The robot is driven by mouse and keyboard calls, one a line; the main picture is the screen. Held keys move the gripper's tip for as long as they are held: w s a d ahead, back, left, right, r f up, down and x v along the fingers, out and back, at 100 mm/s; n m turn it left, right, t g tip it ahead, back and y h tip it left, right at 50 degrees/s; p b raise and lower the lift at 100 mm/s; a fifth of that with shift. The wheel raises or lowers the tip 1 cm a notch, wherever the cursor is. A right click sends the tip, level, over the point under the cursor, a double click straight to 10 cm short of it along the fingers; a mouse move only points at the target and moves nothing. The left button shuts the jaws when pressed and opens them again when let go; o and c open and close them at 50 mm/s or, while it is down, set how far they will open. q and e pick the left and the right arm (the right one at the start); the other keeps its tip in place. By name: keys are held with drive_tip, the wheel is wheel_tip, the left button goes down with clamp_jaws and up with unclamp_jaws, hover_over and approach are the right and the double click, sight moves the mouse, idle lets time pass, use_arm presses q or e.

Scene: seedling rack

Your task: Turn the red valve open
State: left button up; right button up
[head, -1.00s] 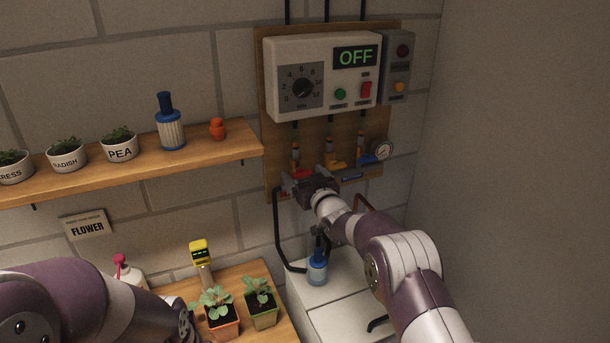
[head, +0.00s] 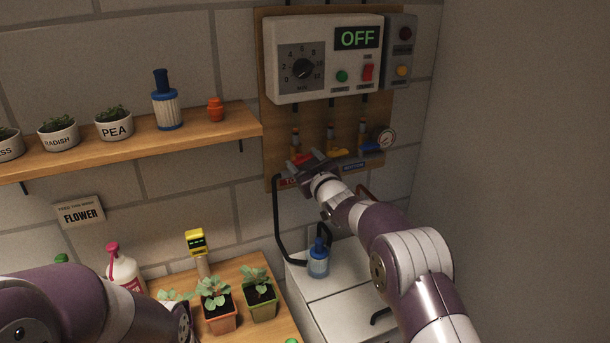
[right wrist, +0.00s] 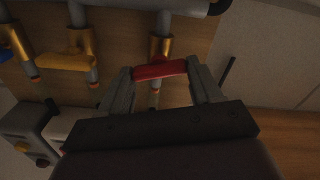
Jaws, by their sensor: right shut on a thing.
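The red valve (head: 303,158) is the leftmost of three coloured valves on the wooden board, below the control box. My right gripper (head: 301,162) is at it, partly covering it in the head view. In the right wrist view, the red handle (right wrist: 160,70) lies crosswise between the two fingers of my right gripper (right wrist: 161,76), which is shut on it. The handle looks slightly tilted and about parallel to the yellow one. My left arm shows at the lower left of the head view, but its fingers are not visible.
The control box (head: 325,60) above reads OFF. A shelf (head: 200,139) with pots is at left; seedlings stand on the bench below.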

use_arm(q)
wheel_tip(320, 180, down, 11)
drive_tip(key=b, duration=0.9)
drive_tip(key=shift+r, duration=0.2)
use_arm(e)
drive_tip(key=n, duration=1)
drive_tip(key=shift+a+f, duration=0.15)
drive_tip(key=shift+f, duration=0.15)
use_arm(q)
drive_tip(key=shift+f+b, duration=0.95)
drive_tip(key=shift+b, duration=0.15)
use_arm(e)
drive_tip(key=shift+r+n, duration=0.1)
drive_tip(key=shift+n, duration=2.1)
drive_tip(key=o, duration=1.1)
drive_tip(key=shift+c, duration=0.2)
use_arm(q)
drive_tip(key=shift+f, duration=0.1)
